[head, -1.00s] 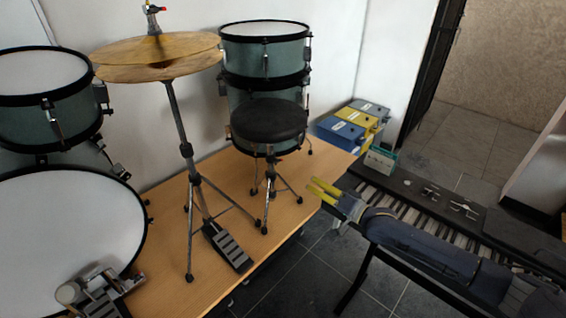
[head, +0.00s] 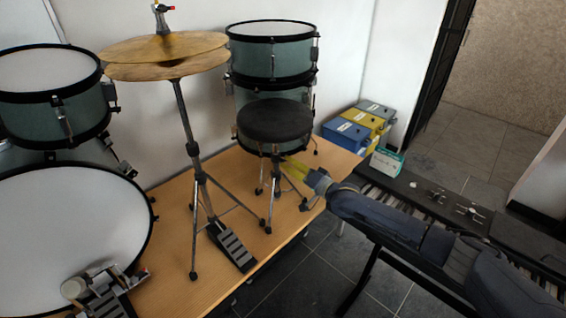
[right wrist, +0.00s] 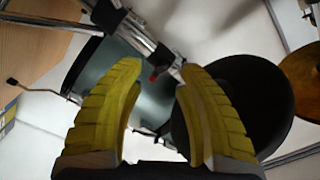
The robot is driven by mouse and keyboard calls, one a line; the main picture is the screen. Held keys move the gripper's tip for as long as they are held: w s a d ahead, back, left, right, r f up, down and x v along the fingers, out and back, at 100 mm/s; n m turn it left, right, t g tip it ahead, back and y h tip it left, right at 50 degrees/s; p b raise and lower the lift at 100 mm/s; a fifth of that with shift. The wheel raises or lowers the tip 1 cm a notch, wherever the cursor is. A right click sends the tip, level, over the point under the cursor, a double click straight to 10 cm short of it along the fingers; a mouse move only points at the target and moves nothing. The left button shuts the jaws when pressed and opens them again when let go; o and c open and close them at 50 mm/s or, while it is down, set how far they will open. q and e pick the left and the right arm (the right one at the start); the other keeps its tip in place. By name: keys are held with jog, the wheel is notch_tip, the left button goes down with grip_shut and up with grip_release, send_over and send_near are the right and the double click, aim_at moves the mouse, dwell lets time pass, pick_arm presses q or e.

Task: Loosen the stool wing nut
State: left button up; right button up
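The black round stool (head: 274,121) stands on the wooden platform, with its metal post and splayed legs below the seat. In the right wrist view the dark seat (right wrist: 243,105) is at the right and the metal post (right wrist: 142,32) runs diagonally beyond the fingertips. A small red-tipped part (right wrist: 154,76) shows by the post; it may be the wing nut, but I cannot tell for sure. My right gripper (head: 289,167) has yellow fingers and is beside the post, just under the seat. In the wrist view the fingers (right wrist: 158,78) are apart, with nothing gripped. My left gripper is not in view.
The cymbal stand (head: 185,130) and its pedal (head: 232,246) are left of the stool. Stacked drums (head: 270,50) stand close behind it. A keyboard (head: 440,205) lies under my right arm, and coloured boxes (head: 362,130) sit behind it.

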aim_at(284, 162)
jog(key=shift+x, duration=1.75)
jog(key=shift+c, duration=0.5)
